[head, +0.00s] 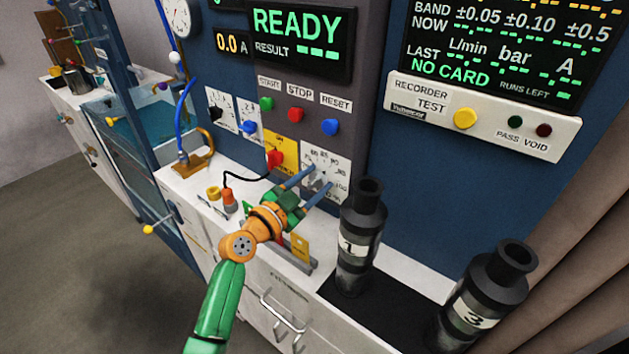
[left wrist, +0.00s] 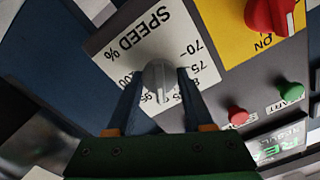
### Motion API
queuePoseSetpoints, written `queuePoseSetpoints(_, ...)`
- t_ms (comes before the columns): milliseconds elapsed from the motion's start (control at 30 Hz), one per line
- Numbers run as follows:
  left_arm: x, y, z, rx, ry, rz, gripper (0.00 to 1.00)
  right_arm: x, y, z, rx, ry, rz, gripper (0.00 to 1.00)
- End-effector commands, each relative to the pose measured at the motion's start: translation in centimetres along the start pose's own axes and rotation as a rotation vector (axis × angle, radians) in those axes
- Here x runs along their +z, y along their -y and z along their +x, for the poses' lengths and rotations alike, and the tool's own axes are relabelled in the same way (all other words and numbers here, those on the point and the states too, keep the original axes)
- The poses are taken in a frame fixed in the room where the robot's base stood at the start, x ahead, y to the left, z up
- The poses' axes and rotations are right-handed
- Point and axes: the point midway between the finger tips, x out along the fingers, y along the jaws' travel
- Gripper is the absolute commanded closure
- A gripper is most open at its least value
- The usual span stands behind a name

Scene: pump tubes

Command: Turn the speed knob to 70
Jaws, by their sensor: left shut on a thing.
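The speed knob is a grey knob (left wrist: 157,72) with a white pointer line, on a white plate marked SPEED % (left wrist: 115,52). In the left wrist view the line points down the picture, past the 75 and away from the 70 mark. In the head view the knob (head: 321,182) is small and partly hidden on its white dial plate (head: 336,160). My left gripper (head: 319,178) reaches it with two blue fingers, one on each side, shut on the knob. My right gripper is in neither view.
A red knob (head: 275,158) on a yellow plate is beside the dial. Green, red and blue buttons sit above. Black cylinder 1 (head: 358,245) stands close to the right of my left gripper, with cylinder 3 (head: 482,300) farther right. An orange plug (head: 229,199) stands on the left counter.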

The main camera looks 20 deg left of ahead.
Motion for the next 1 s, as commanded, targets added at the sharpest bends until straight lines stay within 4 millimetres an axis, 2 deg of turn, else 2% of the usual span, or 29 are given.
queuePoseSetpoints(367, -0.15, 0.15, 0.02, -0.002, -0.005, -0.177, 1.0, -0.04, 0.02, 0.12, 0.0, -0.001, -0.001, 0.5)
queuePoseSetpoints(1000, -0.21, 0.55, 0.03, -0.003, -0.008, -0.782, 1.0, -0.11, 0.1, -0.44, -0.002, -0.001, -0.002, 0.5)
